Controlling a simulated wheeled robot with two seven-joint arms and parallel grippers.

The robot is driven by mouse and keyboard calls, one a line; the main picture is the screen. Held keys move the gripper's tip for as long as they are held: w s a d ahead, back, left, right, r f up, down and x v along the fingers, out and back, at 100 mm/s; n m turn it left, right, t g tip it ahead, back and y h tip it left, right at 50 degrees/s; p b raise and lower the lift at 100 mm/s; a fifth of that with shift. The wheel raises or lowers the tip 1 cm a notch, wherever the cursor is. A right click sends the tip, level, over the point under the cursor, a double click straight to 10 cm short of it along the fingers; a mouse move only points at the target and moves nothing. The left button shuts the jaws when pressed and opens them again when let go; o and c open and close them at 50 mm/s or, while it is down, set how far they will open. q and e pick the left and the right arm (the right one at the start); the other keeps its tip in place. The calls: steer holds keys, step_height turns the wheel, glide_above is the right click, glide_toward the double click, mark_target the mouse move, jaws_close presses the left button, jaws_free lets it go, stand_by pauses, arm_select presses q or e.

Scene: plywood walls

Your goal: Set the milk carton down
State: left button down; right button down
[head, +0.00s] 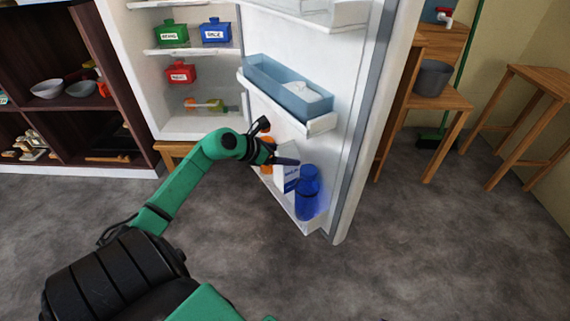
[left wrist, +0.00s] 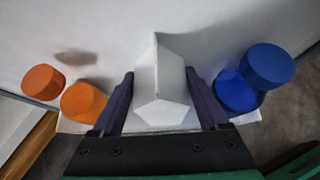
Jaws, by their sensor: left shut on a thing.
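The milk carton (head: 290,181), white with a blue panel, is in the lower shelf of the open fridge door (head: 306,227). It is between an orange bottle (head: 267,143) and a blue bottle (head: 308,187). My left gripper (head: 281,158) is shut on the carton's upper part. In the left wrist view the carton's peaked top (left wrist: 160,85) is between the two fingers (left wrist: 160,74), with orange caps (left wrist: 84,101) on the left and blue ones (left wrist: 268,66) on the right. I cannot tell whether the carton's base touches the shelf. My right gripper is not in view.
A bluish door bin (head: 290,88) with a white item is above the carton. The fridge shelves hold green, blue and red boxes (head: 181,73). A wooden stand with a grey bucket (head: 433,78) is right of the door. Open floor (head: 420,250) lies in front.

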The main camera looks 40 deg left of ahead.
arm_select(q)
step_height(320, 180, down, 2)
steer(key=shift+f, duration=0.25)
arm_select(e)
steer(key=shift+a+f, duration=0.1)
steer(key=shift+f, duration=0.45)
arm_select(q)
steer(key=shift+b, duration=0.3)
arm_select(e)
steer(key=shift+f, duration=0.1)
arm_select(q)
jaws_free()
steer(key=shift+f, duration=0.15)
steer(key=p+v, duration=0.4)
steer(key=v, duration=0.8)
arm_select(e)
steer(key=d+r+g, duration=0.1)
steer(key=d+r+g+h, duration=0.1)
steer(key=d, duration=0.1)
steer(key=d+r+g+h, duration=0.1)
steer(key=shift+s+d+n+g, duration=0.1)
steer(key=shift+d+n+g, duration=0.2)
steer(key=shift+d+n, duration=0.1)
